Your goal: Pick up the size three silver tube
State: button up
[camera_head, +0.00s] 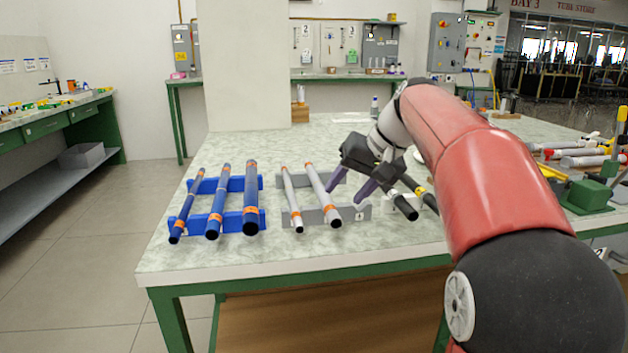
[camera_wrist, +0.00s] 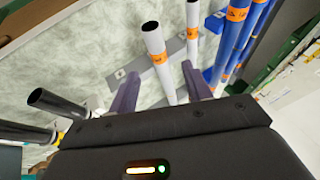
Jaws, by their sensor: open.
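Two silver tubes with orange bands lie side by side across a grey rack (camera_head: 308,217). The thicker silver tube (camera_head: 319,186) is on the right and the thinner silver tube (camera_head: 290,192) on the left. I cannot read their size marks. My gripper (camera_head: 344,196) is open and empty, just right of the thicker tube in the head view. In the wrist view the thicker tube (camera_wrist: 165,74) appears between the spread purple fingers (camera_wrist: 158,84), beyond them. The thinner tube (camera_wrist: 193,45) passes near the right finger, partly hidden by it.
A blue rack (camera_head: 232,184) holds three blue tubes of growing thickness at the left. Black tubes (camera_head: 404,208) with yellow bands lie right of my gripper, close by. The marble-look table (camera_head: 200,261) is clear along the front edge. A green device (camera_head: 588,194) stands at far right.

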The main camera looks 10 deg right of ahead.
aim_at(334, 207)
jog(key=x, duration=0.5)
jog(key=shift+s+f, duration=0.15)
jog(key=shift+f, duration=0.1)
jog(key=shift+c, duration=0.3)
jog(key=c, duration=0.8)
jog(key=shift+r, duration=0.1)
